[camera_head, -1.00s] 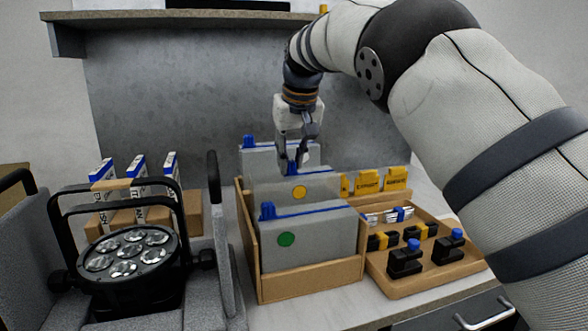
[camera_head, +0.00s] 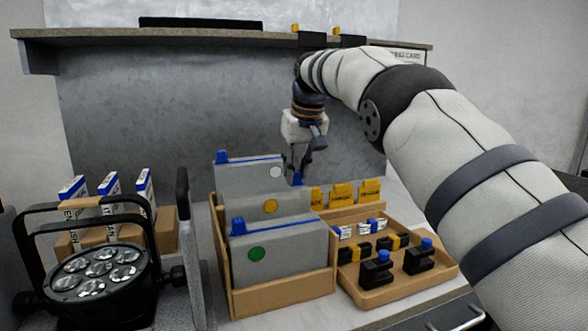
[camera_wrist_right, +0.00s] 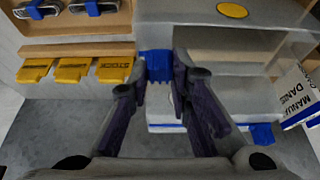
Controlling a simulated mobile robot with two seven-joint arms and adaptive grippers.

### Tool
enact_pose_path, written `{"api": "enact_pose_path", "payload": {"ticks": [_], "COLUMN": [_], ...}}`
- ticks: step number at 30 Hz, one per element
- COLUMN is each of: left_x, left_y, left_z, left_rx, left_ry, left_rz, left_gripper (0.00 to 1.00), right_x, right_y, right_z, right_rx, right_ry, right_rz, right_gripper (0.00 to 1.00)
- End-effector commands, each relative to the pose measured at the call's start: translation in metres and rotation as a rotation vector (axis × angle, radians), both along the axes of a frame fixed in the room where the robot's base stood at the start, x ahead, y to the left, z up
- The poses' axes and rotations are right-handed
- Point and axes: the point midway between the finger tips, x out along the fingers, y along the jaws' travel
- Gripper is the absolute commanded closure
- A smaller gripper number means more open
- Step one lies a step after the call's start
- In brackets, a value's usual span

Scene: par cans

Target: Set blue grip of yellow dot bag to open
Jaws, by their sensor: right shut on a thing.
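The yellow dot bag (camera_head: 248,209) stands upright as the middle of three grey bags in a wooden crate (camera_head: 283,300). Its yellow dot also shows at the top of the right wrist view (camera_wrist_right: 232,10). My right gripper (camera_head: 299,173) reaches down from above and is shut on the bag's blue grip (camera_head: 297,180), near the right end of the bag's top. In the right wrist view the blue grip (camera_wrist_right: 158,64) sits between the fingertips (camera_wrist_right: 158,82). No blue strip shows along this bag's top edge. My left gripper is out of view.
The green dot bag (camera_head: 285,256) stands in front and the white dot bag (camera_head: 238,177) behind. A wooden tray (camera_head: 400,289) with small connectors lies right, with yellow tabs (camera_head: 343,194) behind it. A black par can (camera_head: 95,270) stands left.

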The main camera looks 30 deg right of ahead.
Motion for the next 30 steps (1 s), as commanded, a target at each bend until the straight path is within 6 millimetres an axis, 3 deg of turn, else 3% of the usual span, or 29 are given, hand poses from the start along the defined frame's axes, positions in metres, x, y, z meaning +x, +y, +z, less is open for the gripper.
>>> {"api": "enact_pose_path", "payload": {"ticks": [2, 3, 6, 14, 17, 24, 30], "left_x": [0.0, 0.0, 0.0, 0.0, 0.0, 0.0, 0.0], "left_y": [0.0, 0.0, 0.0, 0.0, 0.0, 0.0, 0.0], "left_z": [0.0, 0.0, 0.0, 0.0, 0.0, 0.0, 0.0], "left_rx": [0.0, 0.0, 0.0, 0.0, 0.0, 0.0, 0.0], "left_ry": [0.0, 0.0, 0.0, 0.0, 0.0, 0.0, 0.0], "left_rz": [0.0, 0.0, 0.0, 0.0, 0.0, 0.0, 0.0], "left_gripper": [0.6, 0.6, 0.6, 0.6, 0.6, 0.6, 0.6], "right_x": [0.0, 0.0, 0.0, 0.0, -0.003, -0.026, -0.04], "right_y": [0.0, 0.0, 0.0, 0.0, 0.001, 0.007, 0.01], "right_z": [-0.001, -0.001, 0.0, 0.0, 0.01, 0.068, 0.103], "right_rx": [0.0, 0.0, 0.0, 0.0, 0.0, -0.001, 0.0], "right_ry": [0.001, 0.001, 0.001, 0.0, -0.002, -0.005, -0.002], "right_rz": [0.0, 0.0, 0.0, 0.0, 0.0, 0.001, 0.0], "right_gripper": [1.0, 0.77, 0.6, 0.6, 0.6, 0.6, 0.6]}}
